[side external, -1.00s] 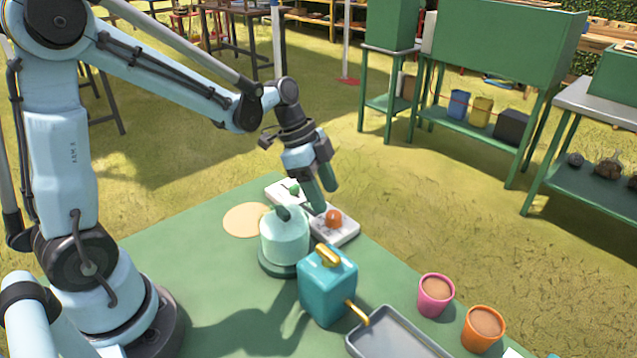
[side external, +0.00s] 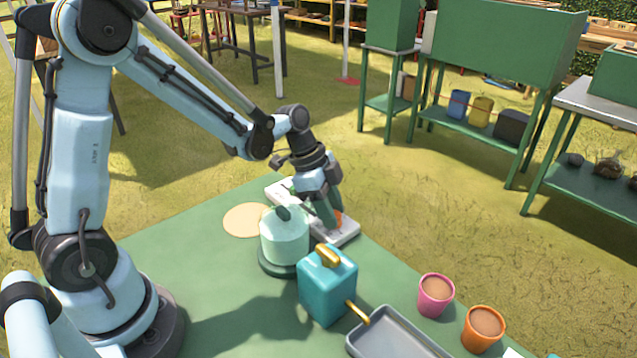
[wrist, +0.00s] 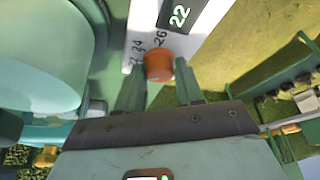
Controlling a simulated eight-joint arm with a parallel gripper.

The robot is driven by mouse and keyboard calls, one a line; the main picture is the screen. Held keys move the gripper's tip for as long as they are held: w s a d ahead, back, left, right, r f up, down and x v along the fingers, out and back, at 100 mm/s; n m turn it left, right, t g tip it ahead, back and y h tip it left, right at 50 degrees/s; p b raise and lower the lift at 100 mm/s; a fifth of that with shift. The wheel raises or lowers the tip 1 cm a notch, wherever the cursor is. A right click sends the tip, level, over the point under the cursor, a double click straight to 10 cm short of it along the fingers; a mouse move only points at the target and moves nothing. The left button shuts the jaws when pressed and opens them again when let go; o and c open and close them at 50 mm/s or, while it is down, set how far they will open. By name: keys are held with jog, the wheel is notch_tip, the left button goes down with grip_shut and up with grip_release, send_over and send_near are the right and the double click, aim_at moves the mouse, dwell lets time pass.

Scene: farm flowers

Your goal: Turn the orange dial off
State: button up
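The orange dial (side external: 339,217) sits on a white panel (side external: 347,233) on the green table. It is partly hidden behind my gripper (side external: 329,222) in the side view. In the wrist view the dial (wrist: 158,66) lies between the fingertips of my gripper (wrist: 157,78). The fingers are open, one on each side, with a small gap visible to the dial. Beside the dial the panel (wrist: 143,30) carries printed 24 and 26 and a dark display (wrist: 181,14) reading 22. The dial's pointer mark cannot be made out.
A pale green domed vessel (side external: 284,240) stands close beside the panel. A teal can (side external: 328,287) with a gold spout is in front, near a grey tray (side external: 395,338). Pink (side external: 435,294) and orange (side external: 483,328) pots stand at the right. A round tan mat (side external: 246,219) lies left.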

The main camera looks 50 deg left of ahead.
jog(key=c, duration=0.3)
jog(key=n+t+y, duration=0.1)
jog(key=n, duration=0.3)
jog(key=shift+s, duration=0.1)
jog(key=shift+d+n+t+y, duration=0.1)
jog(key=shift+n+t+y, duration=0.35)
jog(key=shift+n, duration=1.35)
jog(key=o, duration=1)
jog(key=shift+r, duration=0.1)
